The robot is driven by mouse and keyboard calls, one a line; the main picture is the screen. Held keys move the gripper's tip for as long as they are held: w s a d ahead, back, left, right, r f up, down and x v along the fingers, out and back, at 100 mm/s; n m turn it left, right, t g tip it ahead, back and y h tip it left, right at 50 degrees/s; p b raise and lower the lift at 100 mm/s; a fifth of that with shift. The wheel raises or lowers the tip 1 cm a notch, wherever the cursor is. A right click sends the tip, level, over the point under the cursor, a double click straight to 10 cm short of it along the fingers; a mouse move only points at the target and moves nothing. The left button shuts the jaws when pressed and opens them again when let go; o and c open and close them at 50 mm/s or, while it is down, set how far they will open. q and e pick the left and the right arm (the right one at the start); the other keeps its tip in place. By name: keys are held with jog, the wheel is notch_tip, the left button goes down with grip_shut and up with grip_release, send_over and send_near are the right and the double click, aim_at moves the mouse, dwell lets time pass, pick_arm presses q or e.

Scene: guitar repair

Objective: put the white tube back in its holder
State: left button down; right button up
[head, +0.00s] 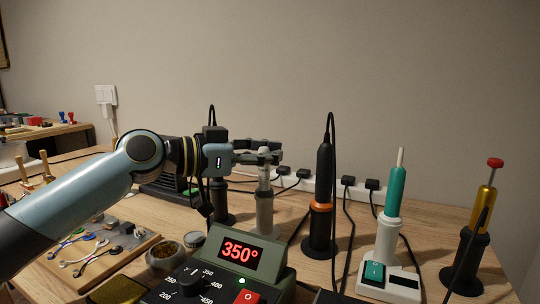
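The white tube (264,174) stands upright near the middle of the head view. Its lower end meets a grey cylindrical holder (264,210) on the table; I cannot tell how deep it sits. My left gripper (264,154) reaches in from the left at the tube's upper part. Its two dark fingers lie on either side of the tube and look closed on it, with the tube's top showing between them. My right gripper is not in view.
An orange-ringed black iron (322,175) stands right of the holder, then a teal-handled tool (397,190) and a yellow one (484,208). A power strip (325,187) with cables runs behind.

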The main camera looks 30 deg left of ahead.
pick_arm(q)
jog(key=c, duration=0.8)
grip_release()
jog(key=shift+o, duration=0.2)
